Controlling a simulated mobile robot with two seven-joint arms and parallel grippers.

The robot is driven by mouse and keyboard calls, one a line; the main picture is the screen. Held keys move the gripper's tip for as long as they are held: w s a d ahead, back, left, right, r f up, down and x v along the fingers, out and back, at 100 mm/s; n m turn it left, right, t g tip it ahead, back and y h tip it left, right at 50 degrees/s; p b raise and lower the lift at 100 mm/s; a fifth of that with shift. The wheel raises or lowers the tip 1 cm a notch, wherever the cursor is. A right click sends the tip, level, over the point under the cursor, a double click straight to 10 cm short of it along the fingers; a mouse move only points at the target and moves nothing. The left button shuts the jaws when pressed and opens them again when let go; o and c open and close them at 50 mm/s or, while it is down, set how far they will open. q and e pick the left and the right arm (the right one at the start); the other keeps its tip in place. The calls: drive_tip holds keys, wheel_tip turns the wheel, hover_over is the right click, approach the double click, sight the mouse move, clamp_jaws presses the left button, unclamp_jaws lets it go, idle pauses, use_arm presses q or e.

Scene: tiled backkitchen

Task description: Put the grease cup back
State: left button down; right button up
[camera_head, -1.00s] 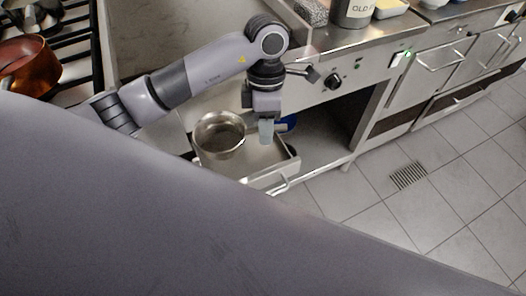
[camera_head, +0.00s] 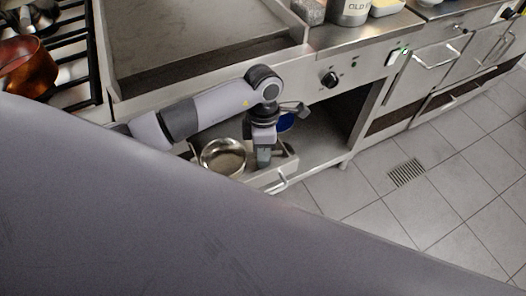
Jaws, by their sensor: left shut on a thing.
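The grease cup (camera_head: 222,159) is a round, shiny metal vessel. It is upright, low at the open metal drawer (camera_head: 264,180) under the griddle. I cannot tell whether its base touches the drawer floor. My left gripper (camera_head: 263,160) points down just right of the cup and is shut on it. The exact place of the grip is hard to make out. My right gripper is not in view.
The griddle (camera_head: 200,35) and its front panel with a knob (camera_head: 329,80) are above. A blue thing (camera_head: 286,121) stands in the open shelf behind the gripper. A copper pot (camera_head: 27,65) sits far left. The tiled floor at right is clear.

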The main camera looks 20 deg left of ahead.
use_arm(q)
drive_tip(key=c, duration=1)
unclamp_jaws()
drive_tip(key=shift+f, duration=0.1)
drive_tip(key=shift+c, duration=0.2)
drive_tip(key=shift+r, duration=0.2)
drive_tip(key=v, duration=1.2)
drive_tip(key=shift+b, duration=0.35)
drive_tip(key=shift+s+f, duration=0.1)
drive_tip(key=shift+s, duration=0.05)
